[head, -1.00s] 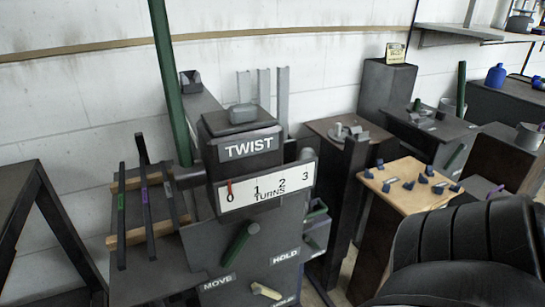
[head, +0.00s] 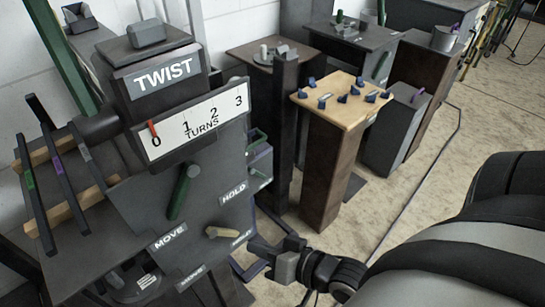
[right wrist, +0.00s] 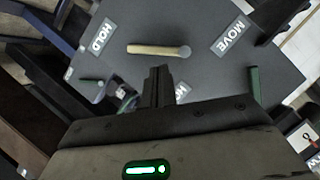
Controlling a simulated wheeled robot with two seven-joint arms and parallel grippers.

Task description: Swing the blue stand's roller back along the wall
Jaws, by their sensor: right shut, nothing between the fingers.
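My right gripper (head: 268,252) is low in the middle of the head view, shut and empty. It is just right of a grey panel with a wooden lever (head: 222,232). In the right wrist view its closed fingers (right wrist: 158,88) point at this panel (right wrist: 205,65), below the wooden lever (right wrist: 155,50) in the picture; I cannot tell whether they touch anything. No blue stand with a roller can be clearly made out. A dark blue bar (right wrist: 38,25) shows at the upper left of the wrist view. My left gripper is out of view.
The panel carries MOVE and HOLD labels and a green handle (head: 184,192). Above it are a TWIST box (head: 165,72) and a turns scale (head: 195,125) with its red pointer at 0. A brown pedestal (head: 325,170) stands behind. Bare floor (head: 430,150) lies to the right.

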